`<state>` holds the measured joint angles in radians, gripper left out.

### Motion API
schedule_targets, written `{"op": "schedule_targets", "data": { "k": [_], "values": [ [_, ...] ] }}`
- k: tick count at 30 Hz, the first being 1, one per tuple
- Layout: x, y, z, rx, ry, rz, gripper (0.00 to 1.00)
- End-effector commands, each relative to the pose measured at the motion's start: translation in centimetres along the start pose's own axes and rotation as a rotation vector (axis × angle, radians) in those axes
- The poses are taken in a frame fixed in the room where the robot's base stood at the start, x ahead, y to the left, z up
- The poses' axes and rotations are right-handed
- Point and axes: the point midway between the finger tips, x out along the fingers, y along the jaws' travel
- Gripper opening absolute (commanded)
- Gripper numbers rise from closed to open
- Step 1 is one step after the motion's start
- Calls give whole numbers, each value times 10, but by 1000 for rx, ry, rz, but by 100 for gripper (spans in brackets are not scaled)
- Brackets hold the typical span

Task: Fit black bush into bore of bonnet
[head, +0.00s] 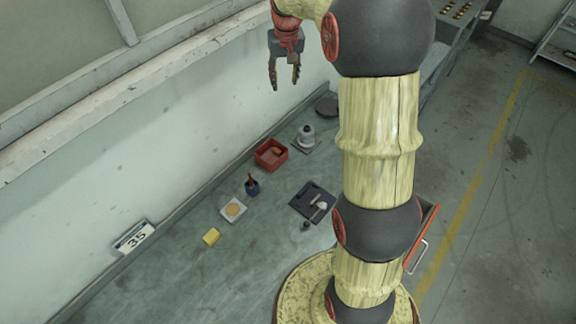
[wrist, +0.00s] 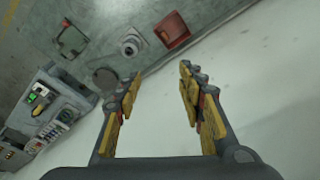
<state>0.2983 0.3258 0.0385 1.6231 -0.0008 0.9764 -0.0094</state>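My gripper (head: 284,84) is raised high above the far end of the bench, near the wall. In the wrist view my gripper (wrist: 160,78) is open, with nothing between its fingers. A grey, stepped round part, which looks like the bonnet (head: 306,136), stands upright on a plate beside the red bin. It also shows in the wrist view (wrist: 130,46), well beyond the fingers. A small dark piece (head: 306,225) near the front edge of the dark tray may be the black bush; it is too small to be sure. I cannot see into the bore.
A red bin (head: 271,154) holds an orange item. A dark tray (head: 303,198) carries pale parts. A blue cup (head: 252,187), a white dish (head: 232,210) and a yellow block (head: 211,237) stand to the left. A dark disc (head: 327,106) lies behind. The near-left bench is clear.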

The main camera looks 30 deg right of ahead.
Motion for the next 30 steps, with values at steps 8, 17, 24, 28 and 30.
{"op": "schedule_targets", "data": {
  "k": [8, 17, 24, 28, 30],
  "values": [
    [-85, -43, 83, -75, 85, -17, 39],
    [-138, -71, 186, -152, 173, -42, 39],
    [-152, -81, 272, -212, 241, -67, 39],
    [-149, -82, 313, -240, 275, -80, 39],
    [-147, -82, 330, -252, 289, -87, 39]
  ]
}}
